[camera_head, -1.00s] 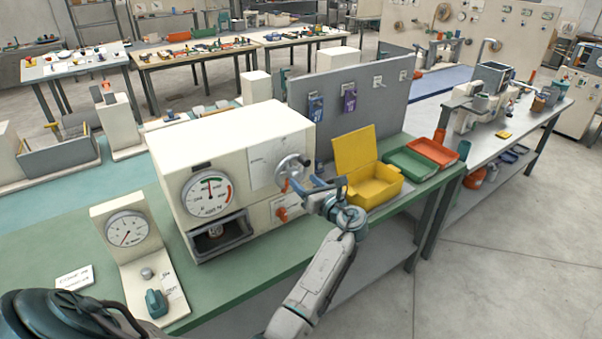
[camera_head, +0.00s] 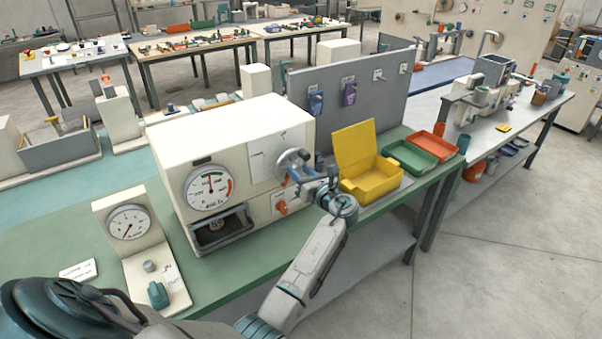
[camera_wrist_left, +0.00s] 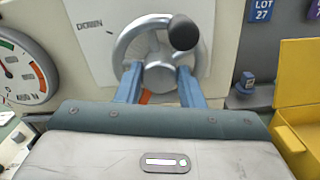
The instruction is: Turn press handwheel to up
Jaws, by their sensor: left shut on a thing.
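The press handwheel (camera_head: 291,162) is a grey metal wheel on the right part of the white press front (camera_head: 240,175). In the left wrist view the handwheel (camera_wrist_left: 160,73) fills the upper middle, with its black knob (camera_wrist_left: 184,33) at the upper right of the rim. A "DOWN" label (camera_wrist_left: 90,26) is on the panel left of the wheel. My left gripper (camera_head: 302,174) is at the wheel. Its blue fingers in the left wrist view (camera_wrist_left: 159,84) lie on either side of the hub, shut on the handwheel. My right gripper is not in view.
An orange-red knob (camera_head: 281,208) sits below the wheel. The press's dial gauge (camera_head: 209,189) is to the left. A yellow open box (camera_head: 370,180) stands close on the right, with green (camera_head: 410,157) and red trays (camera_head: 432,146) beyond. A small gauge stand (camera_head: 130,222) is at the left.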

